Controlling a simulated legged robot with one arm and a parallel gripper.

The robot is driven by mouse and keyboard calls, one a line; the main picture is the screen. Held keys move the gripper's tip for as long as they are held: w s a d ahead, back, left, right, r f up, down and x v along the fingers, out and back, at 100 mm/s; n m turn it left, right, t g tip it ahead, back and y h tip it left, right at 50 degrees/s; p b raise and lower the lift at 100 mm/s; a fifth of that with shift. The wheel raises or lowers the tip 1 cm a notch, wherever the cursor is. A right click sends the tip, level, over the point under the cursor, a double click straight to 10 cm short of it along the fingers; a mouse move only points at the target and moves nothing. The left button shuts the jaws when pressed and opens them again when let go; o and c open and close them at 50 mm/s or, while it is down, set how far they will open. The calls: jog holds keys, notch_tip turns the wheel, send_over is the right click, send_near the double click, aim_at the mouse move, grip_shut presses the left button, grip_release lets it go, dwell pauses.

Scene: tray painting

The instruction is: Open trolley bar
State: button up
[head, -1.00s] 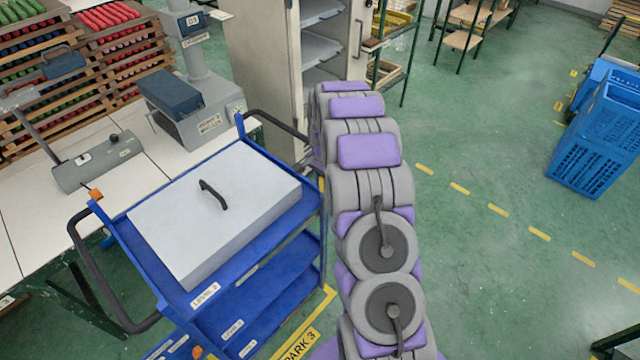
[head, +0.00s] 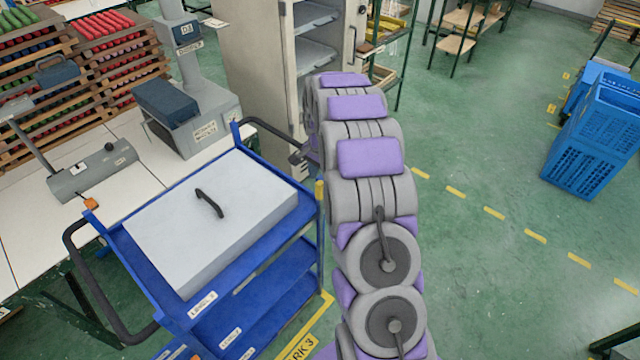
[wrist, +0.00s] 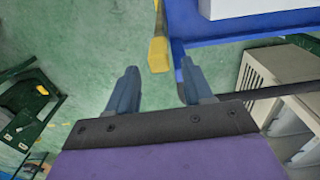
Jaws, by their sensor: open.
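The blue trolley (head: 265,255) stands left of my arm, with a white lidded box (head: 230,225) on its top shelf. A yellow bar end (head: 319,190) shows at its right corner, partly hidden by my arm. In the wrist view, the yellow bar (wrist: 158,52) lies beside the trolley's blue edge (wrist: 240,28). My gripper (wrist: 160,80) is open, with the yellow piece ahead of the gap between its fingers, apart from them. In the head view, my gripper (head: 297,157) is a small dark shape near the trolley's far black handle, mostly hidden by my arm.
A white worktable (head: 30,235) with a grey scale (head: 195,115) stands at left. An open beige cabinet (head: 262,60) stands behind the trolley. Blue crates (head: 590,150) sit at right; the green floor between is clear.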

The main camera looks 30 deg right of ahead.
notch_tip(320, 180, up, 12)
jog(key=p, duration=0.1)
jog(key=shift+d+f, duration=0.2)
jog(key=shift+d, duration=0.05)
dwell(0.4)
jog(key=s+a+r+n+b, duration=0.1)
jog(key=s+a+r+n, duration=0.3)
jog(key=s+a, duration=0.4)
jog(key=s+a+r+n, duration=0.3)
jog(key=s+a, duration=0.4)
jog(key=s, duration=0.3)
jog(key=s+a+f+n+g, duration=0.1)
jog(key=s+a+n, duration=0.2)
jog(key=s, duration=0.8)
jog(key=s+a+f+n, duration=0.1)
jog(key=s+n, duration=0.3)
jog(key=s, duration=0.8)
jog(key=shift+a+f+g+b, duration=0.4)
jog(key=shift+a+b, duration=0.05)
jog(key=shift+a, duration=0.45)
